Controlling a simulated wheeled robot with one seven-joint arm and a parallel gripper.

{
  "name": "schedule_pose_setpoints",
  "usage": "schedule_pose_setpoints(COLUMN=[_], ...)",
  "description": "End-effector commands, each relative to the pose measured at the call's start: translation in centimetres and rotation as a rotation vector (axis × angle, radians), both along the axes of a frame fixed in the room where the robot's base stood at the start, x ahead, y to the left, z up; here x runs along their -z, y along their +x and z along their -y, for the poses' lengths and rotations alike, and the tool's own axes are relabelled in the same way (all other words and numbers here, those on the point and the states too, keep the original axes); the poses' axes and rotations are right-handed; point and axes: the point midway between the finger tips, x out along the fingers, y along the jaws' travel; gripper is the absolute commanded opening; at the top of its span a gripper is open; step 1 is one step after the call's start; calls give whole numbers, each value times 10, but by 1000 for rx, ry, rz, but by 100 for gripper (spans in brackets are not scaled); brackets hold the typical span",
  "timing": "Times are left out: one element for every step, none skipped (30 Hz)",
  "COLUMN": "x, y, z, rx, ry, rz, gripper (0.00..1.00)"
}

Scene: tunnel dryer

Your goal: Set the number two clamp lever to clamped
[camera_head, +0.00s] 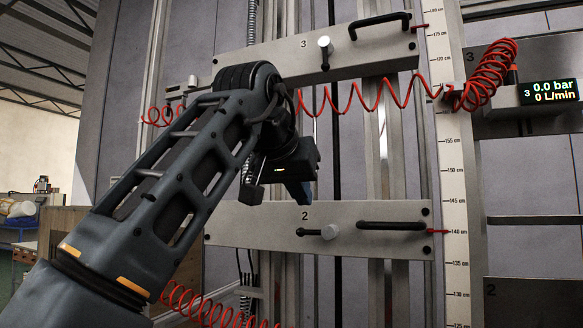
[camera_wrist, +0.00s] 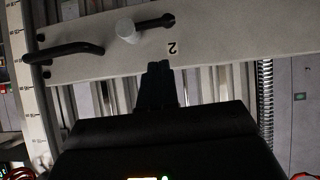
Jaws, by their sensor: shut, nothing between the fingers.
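The number two plate (camera_head: 365,215) is a pale horizontal bar marked 2. Its clamp lever (camera_head: 315,232) lies about horizontal, with a dark end at the left and a pale round knob at the right. In the wrist view, which is upside down, the lever (camera_wrist: 143,25) shows its knob left of its dark end. My gripper (camera_head: 300,195) is shut and empty, close to the plate's upper edge, above and slightly left of the lever. In the wrist view my fingertips (camera_wrist: 158,68) overlap the plate's edge near the 2. They appear apart from the lever; depth is unclear.
A black handle (camera_head: 392,225) sits right of the lever on the same plate. Above is the number three plate (camera_head: 290,58), with its lever (camera_head: 324,53) upright. A coiled red hose (camera_head: 485,75), a height scale (camera_head: 455,180) and a display (camera_head: 548,92) are at the right.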

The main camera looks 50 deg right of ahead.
Motion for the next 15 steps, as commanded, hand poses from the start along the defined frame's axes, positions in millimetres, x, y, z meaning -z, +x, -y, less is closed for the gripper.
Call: schedule_pose_setpoints(x=[4,10,16,21,24,29,32,34,37,38,40,41,42,43,43], y=[2,2,2,2,2,3,3,3,3,3,3,3,3,3,3], z=[7,6,7,7,8,9,9,10,11,11,11,11,12,12,12], rx=[1,-2,-1,0,0,-2,-2,-2,-1,-1,-1,-1,0,0,0], ry=[2,0,0,1,0,-1,0,1,1,1,1,1,1,0,0], rz=[-1,-3,-3,-3,-2,-2,-1,-1,-1,-1,-1,-1,0,0,0], gripper=[0,0,0,0,0,0,0,0,0,0,0,0,0,0,0])
